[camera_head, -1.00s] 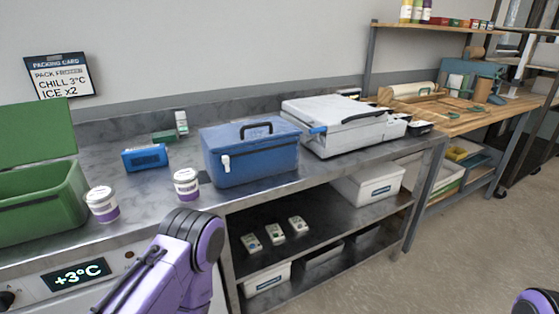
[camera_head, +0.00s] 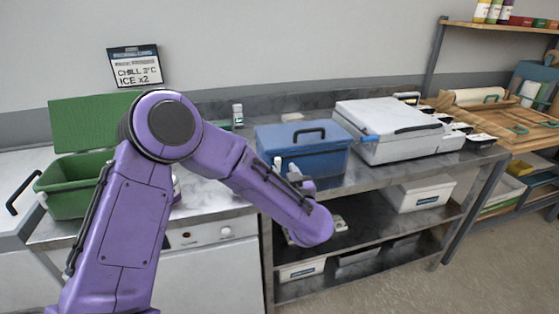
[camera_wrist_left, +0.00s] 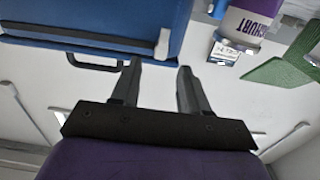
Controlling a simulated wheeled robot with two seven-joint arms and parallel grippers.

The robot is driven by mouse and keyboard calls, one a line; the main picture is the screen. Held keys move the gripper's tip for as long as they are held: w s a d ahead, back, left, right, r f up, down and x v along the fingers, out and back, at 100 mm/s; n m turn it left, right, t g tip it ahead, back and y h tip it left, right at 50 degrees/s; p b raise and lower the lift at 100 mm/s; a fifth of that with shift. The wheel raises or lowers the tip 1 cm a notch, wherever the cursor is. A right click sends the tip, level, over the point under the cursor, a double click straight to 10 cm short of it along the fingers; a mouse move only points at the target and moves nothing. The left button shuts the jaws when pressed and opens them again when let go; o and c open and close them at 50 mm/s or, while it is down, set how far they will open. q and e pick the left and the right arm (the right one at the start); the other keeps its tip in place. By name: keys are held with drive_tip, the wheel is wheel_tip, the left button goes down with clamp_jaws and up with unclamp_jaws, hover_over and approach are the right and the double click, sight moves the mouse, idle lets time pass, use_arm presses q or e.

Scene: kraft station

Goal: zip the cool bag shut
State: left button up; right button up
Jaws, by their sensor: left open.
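The blue cool bag (camera_head: 318,158) stands on the metal counter, with a black handle on its lid. A small white zip pull (camera_head: 277,163) shows at its left front. My left gripper (camera_head: 290,172) is in front of the bag's left part, its forearm hiding some of the front. In the left wrist view the open, empty jaws (camera_wrist_left: 157,72) are close to the white pull (camera_wrist_left: 163,45) on the blue bag (camera_wrist_left: 110,22). The pull lies just beyond the fingertips, between them in the picture; I cannot tell whether they touch. My right gripper is out of view.
A green crate (camera_head: 62,203) with a raised lid is at left, partly behind my arm. A white lidded appliance (camera_head: 392,130) stands right of the bag. A lower shelf holds a white bin (camera_head: 418,195).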

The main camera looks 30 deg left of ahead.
sight(279, 161)
use_arm(q)
drive_tip(key=x, duration=0.4)
drive_tip(key=shift+a+p, duration=0.1)
drive_tip(key=shift+p, duration=0.2)
drive_tip(key=shift+w+a, duration=0.1)
drive_tip(key=shift+w, duration=0.1)
